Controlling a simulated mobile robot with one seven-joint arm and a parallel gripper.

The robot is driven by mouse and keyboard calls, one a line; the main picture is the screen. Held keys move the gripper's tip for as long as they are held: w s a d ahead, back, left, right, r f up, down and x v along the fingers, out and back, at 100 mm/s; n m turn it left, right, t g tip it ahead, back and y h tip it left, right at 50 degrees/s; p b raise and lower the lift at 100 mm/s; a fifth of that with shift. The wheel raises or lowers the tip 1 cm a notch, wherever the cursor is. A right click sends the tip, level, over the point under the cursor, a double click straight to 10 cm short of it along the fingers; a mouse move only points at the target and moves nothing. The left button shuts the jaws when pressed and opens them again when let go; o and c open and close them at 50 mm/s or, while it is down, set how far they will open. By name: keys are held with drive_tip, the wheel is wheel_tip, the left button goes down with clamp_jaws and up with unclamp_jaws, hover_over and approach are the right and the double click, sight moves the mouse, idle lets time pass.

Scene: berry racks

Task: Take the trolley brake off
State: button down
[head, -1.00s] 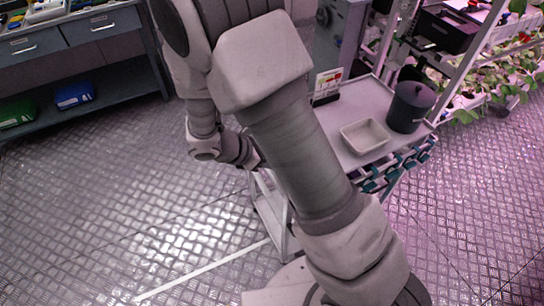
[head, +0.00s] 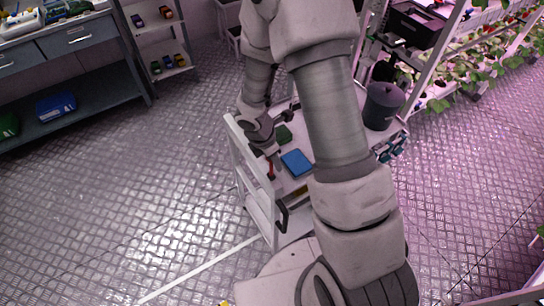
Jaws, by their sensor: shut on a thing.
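The white trolley (head: 262,205) stands in the middle of the head view, with an upright white frame at its left end. A small red lever (head: 270,169), which looks like the brake, sticks up at that end. My gripper (head: 270,153) is over the trolley's left end, down at the top of the red lever, and appears shut on it. The fingertips are small and partly hidden by my wrist. A black handle (head: 282,215) is on the near side of the frame. My arm covers much of the trolley's deck.
On the trolley are a blue flat item (head: 296,162), a green item (head: 284,134) and a dark lidded bin (head: 383,105). Plant racks (head: 470,75) stand at right, a workbench (head: 75,40) at left. The metal floor at left is clear.

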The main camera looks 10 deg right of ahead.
idle(0.4)
drive_tip(key=c, duration=0.5)
unclamp_jaws()
drive_tip(key=shift+d, duration=0.1)
drive_tip(key=p+v, duration=0.1)
drive_tip(key=v, duration=1.6)
drive_tip(key=shift+r+p, duration=0.25)
drive_tip(key=shift+p, duration=0.15)
drive_tip(key=shift+w, duration=0.1)
drive_tip(key=s+d+r+m+t+y+b, duration=0.1)
drive_tip(key=s+d+r+m+t+b, duration=0.1)
drive_tip(key=s+r+m, duration=0.5)
drive_tip(key=s+d+r+m+t+y+b, duration=0.1)
drive_tip(key=s+r+m, duration=0.6)
drive_tip(key=m, duration=0.7)
drive_tip(key=s+d+t+b, duration=0.1)
drive_tip(key=d, duration=0.1)
drive_tip(key=shift+s+d+r+m+t+y, duration=0.2)
drive_tip(key=shift+d+m+t+y, duration=0.1)
drive_tip(key=shift+d+y, duration=0.1)
